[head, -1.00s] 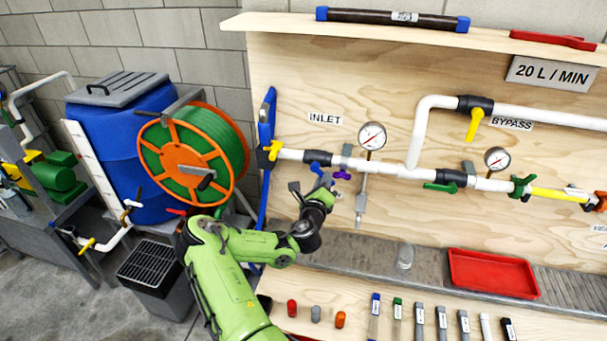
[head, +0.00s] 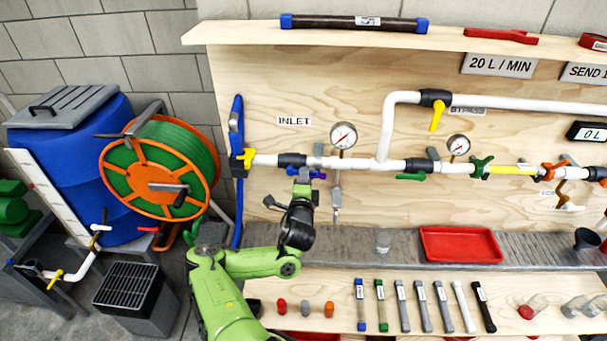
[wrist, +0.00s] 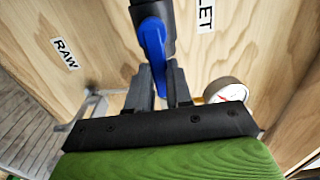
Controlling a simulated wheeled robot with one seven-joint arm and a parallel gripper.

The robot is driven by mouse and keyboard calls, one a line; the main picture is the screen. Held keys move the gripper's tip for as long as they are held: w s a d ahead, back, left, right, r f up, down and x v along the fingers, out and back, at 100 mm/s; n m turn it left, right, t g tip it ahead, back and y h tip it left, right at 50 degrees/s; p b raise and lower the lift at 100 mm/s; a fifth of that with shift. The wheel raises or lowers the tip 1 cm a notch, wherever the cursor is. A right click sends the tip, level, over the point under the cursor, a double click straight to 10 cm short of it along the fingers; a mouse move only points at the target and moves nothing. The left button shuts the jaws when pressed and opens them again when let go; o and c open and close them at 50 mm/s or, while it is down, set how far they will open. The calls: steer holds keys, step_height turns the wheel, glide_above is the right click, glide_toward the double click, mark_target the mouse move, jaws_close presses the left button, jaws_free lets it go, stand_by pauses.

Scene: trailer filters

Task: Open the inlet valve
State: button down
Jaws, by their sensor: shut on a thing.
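The inlet valve has a dark body (head: 292,160) on the white pipe, just below the INLET label (head: 294,121) in the head view. Its blue handle (wrist: 152,42) shows in the wrist view, hanging from the dark pipe fitting down between my fingers. My gripper (wrist: 158,84) is shut on this handle. In the head view my gripper (head: 304,182) is up at the pipe, and my wrist hides most of the handle. The handle's exact angle to the pipe is hard to tell.
A pressure gauge (head: 343,135) stands just right of the valve, with a thin sampling pipe (head: 336,200) below it. The bypass valve has a yellow handle (head: 437,116). A red tray (head: 460,244) and several bottles lie below. A hose reel (head: 160,180) is at left.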

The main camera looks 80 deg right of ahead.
stand_by(0.5)
steer(key=c, duration=1)
jaws_free()
